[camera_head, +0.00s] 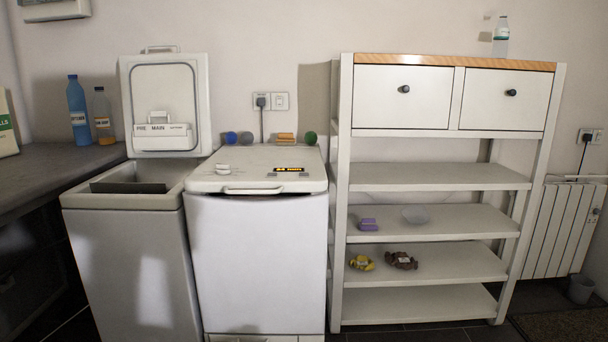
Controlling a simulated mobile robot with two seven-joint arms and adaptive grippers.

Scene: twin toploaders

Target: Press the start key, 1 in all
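Two white toploaders stand side by side. The left toploader (145,270) has its lid (165,100) raised, with a drawer marked PRE and MAIN (163,130) on the lid's inner side. The right toploader (258,265) has its lid (240,157) down, with a handle (253,190) at the front edge. On its top are a lit amber display (289,169) and a pale knob (222,168). Small marks sit just below the display, but I cannot tell which is the start key. Neither of my grippers is in view.
A dark counter (60,165) at left holds a blue bottle (77,115) and a clear bottle (103,118). Several small coloured items lie behind the right toploader's lid, near a wall socket (262,101). A white shelf unit (440,177) stands close on the right.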

